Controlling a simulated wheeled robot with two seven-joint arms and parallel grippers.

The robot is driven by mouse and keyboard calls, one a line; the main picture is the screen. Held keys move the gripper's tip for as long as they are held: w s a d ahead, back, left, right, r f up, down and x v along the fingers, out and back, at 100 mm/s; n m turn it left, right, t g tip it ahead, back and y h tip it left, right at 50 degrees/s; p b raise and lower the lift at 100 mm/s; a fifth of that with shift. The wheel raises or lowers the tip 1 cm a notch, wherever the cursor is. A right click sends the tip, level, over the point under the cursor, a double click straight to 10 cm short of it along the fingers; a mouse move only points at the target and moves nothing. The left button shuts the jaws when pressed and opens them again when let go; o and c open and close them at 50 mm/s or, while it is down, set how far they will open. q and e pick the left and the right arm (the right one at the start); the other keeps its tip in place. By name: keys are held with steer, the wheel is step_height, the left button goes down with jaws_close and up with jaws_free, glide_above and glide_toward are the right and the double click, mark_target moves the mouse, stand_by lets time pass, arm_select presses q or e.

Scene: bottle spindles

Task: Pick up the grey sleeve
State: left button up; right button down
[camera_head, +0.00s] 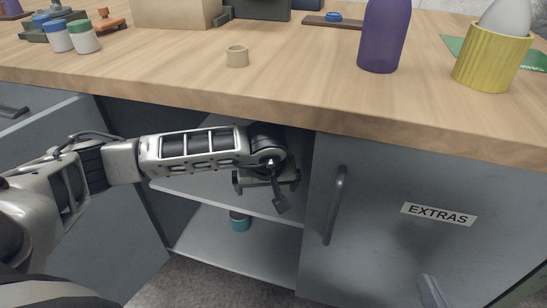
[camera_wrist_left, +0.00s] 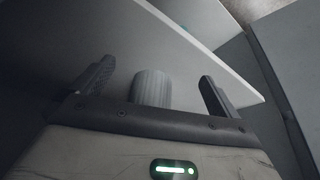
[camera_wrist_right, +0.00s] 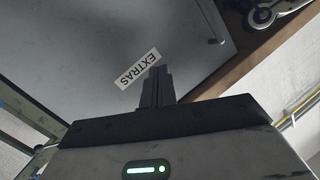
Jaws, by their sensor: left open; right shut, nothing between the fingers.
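The grey sleeve (camera_wrist_left: 152,88) shows in the left wrist view as a grey, ribbed cylinder against a pale shelf surface. My left gripper (camera_wrist_left: 156,78) is open, with one finger on either side of the sleeve and visible gaps between. The sleeve's lower part is hidden behind the gripper body. In the head view my left gripper (camera_head: 267,182) reaches into the open cabinet below the counter, and I cannot make out the sleeve there. My right gripper (camera_wrist_right: 155,86) is shut and empty in front of the door marked EXTRAS.
The wooden counter (camera_head: 300,85) overhangs the cabinet and holds a beige ring (camera_head: 236,58), a purple bottle (camera_head: 384,38) and a yellow ribbed cup (camera_head: 490,62). A teal ring (camera_head: 239,224) stands on the lower shelf (camera_head: 215,245). The EXTRAS door (camera_head: 385,210) is closed.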

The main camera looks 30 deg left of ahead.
arm_select(q)
steer(key=w+a, duration=0.1)
steer(key=w, duration=0.1)
steer(key=w+a+b, duration=0.1)
steer(key=w+a, duration=0.1)
steer(key=w+a+b, duration=0.1)
steer(key=w+a, duration=0.1)
steer(key=shift+w, duration=0.3)
steer(key=shift+w+a+b, duration=0.35)
steer(key=shift+w, duration=0.05)
steer(key=shift+w+a+b, duration=0.6)
steer(key=shift+w+a, duration=0.15)
steer(key=shift+w, duration=0.35)
steer(key=shift+b+x, duration=0.45)
steer(key=shift+x, duration=0.8)
steer(key=shift+f, duration=0.15)
arm_select(e)
step_height(320, 180, up, 6)
steer(key=w+n+t+y, duration=0.2)
steer(key=n+t, duration=0.1)
steer(key=shift+d+t+y, duration=0.3)
steer(key=shift+t, duration=0.1)
arm_select(q)
steer(key=shift+c, duration=0.2)
arm_select(e)
steer(key=shift+w+f, duration=0.1)
arm_select(q)
steer(key=c, duration=1)
